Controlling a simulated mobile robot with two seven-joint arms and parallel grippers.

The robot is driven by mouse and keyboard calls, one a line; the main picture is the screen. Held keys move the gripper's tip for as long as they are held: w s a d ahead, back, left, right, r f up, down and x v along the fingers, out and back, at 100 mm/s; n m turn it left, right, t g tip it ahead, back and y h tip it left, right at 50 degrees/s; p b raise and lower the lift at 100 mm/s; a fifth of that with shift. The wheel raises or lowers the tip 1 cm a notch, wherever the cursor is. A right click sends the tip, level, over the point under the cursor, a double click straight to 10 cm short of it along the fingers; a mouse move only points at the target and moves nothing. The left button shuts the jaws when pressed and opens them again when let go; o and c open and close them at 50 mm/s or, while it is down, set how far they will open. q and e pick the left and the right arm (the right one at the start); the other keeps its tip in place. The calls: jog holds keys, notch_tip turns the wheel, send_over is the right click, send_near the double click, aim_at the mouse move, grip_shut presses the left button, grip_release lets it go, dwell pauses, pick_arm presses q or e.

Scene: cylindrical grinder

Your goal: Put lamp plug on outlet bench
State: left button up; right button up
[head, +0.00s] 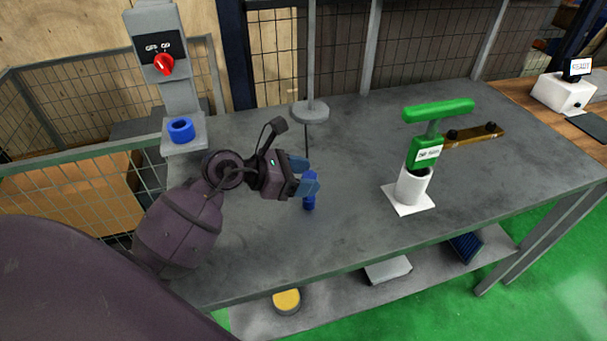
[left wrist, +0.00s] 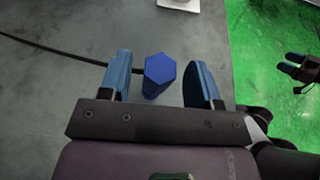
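The blue lamp plug (head: 309,192) stands on the grey bench (head: 340,235), with a dark cable (head: 306,140) running behind it towards the lamp stand's round base (head: 310,111). My left gripper (head: 306,184) is at the plug. In the left wrist view, the hexagonal plug end (left wrist: 160,70) is between the open fingers (left wrist: 158,82), with gaps on both sides, wider on the right. A blue ring-shaped socket (head: 181,130) sits on a grey post bracket at the bench's left. My right gripper (left wrist: 302,66) shows small over the green floor; its opening is unclear.
A red rotary switch (head: 164,64) is on the post above the socket. A green-handled tool (head: 424,150) stands in a white holder (head: 412,187) to the right. Wire mesh fencing (head: 340,45) lines the back. The bench's front middle is clear.

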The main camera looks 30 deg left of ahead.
pick_arm(q)
jog(key=shift+r, duration=0.15)
jog(key=shift+s+a+r, duration=0.1)
jog(key=v, duration=1.1)
jog(key=shift+s+a, duration=0.25)
jog(key=shift+s, duration=0.05)
jog(key=shift+d, duration=0.1)
